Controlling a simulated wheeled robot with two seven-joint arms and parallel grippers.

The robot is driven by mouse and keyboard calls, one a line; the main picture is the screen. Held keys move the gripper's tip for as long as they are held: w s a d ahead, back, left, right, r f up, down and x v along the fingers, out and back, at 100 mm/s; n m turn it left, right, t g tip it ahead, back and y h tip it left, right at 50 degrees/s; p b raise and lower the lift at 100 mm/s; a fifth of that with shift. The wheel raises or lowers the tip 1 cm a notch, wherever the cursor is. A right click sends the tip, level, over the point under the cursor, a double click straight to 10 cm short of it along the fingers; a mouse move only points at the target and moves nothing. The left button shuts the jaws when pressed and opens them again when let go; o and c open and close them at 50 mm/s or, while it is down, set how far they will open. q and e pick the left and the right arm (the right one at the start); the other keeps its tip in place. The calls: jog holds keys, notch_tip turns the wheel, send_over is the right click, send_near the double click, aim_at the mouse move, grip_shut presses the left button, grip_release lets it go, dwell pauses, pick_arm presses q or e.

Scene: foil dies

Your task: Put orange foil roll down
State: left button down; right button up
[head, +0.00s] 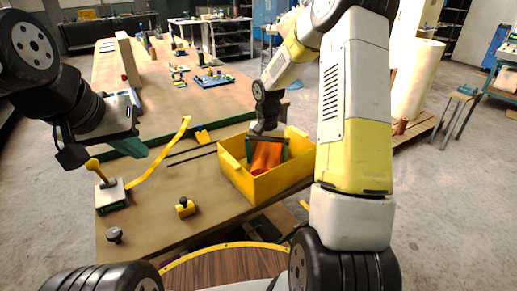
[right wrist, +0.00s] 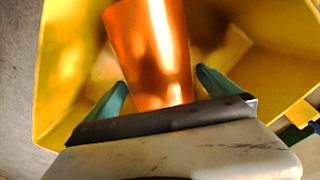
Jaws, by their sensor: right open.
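The orange foil roll (head: 266,158) is inside the yellow crate (head: 268,187) on the table. In the right wrist view the roll (right wrist: 155,50) lies between the two teal fingers, with a bright streak along it. My right gripper (right wrist: 162,82) reaches down into the crate. It is open, its fingers spread on either side of the roll; its palm hides the roll's near end. My left gripper (head: 132,148) hangs over the left part of the table, away from the crate. Its fingers overlap from this angle, so its opening is unclear.
A small device with a yellow-topped lever (head: 110,192) stands at the table's left edge. A yellow knobbed block (head: 185,207) and a dark knob (head: 114,235) lie near the front. Thin dark rods (head: 190,155) lie left of the crate. Several small parts sit farther back.

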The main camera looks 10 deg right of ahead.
notch_tip(320, 180, up, 11)
jog(key=shift+r, duration=0.2)
jog(key=s+r+n+t, duration=0.1)
jog(key=s+r, duration=0.3)
jog(key=s, duration=0.4)
jog(key=s+a+r+n+t+y, duration=0.1)
jog(key=s+r+n+t, duration=0.1)
jog(key=s+r, duration=0.3)
jog(key=s+a+r+n+t+y, duration=0.1)
jog(key=s+r+t, duration=0.2)
jog(key=s, duration=0.8)
jog(key=shift+s+r, duration=0.15)
jog(key=shift+r, duration=0.5)
jog(key=shift+a, duration=0.1)
